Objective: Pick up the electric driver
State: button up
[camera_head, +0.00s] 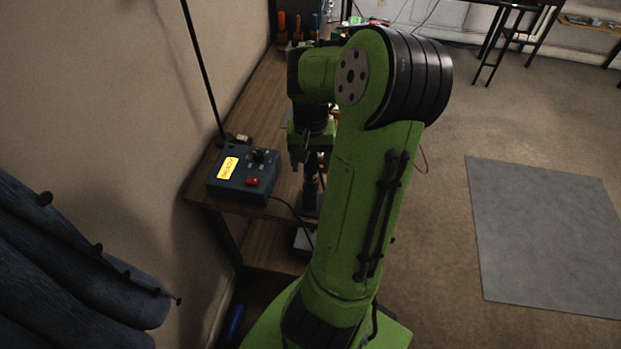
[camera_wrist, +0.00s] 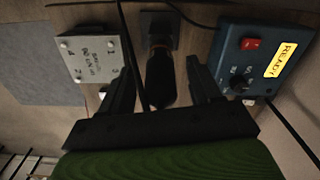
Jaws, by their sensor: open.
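The dark electric driver (camera_wrist: 161,82) appears to stand upright in a dark square base (camera_wrist: 178,22) in the wrist view. It lies between the two black fingers of my gripper (camera_wrist: 160,92), with a gap on each side. My gripper is open and holds nothing. In the head view my gripper (camera_head: 309,158) points down over the wooden bench, just above the driver (camera_head: 311,190). My green arm hides part of the bench there, and I cannot tell exactly how far down the fingers reach.
A blue control box (camera_head: 243,176) with a lit yellow display, knob and red switch stands left of the driver. A pale labelled box (camera_wrist: 97,57) is on the driver's other side in the wrist view. A thin black pole (camera_head: 203,70) rises behind the blue box, near the wall.

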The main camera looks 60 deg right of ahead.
jog(key=shift+f, duration=0.95)
jog(key=shift+r, duration=0.1)
jog(key=c, duration=1.1)
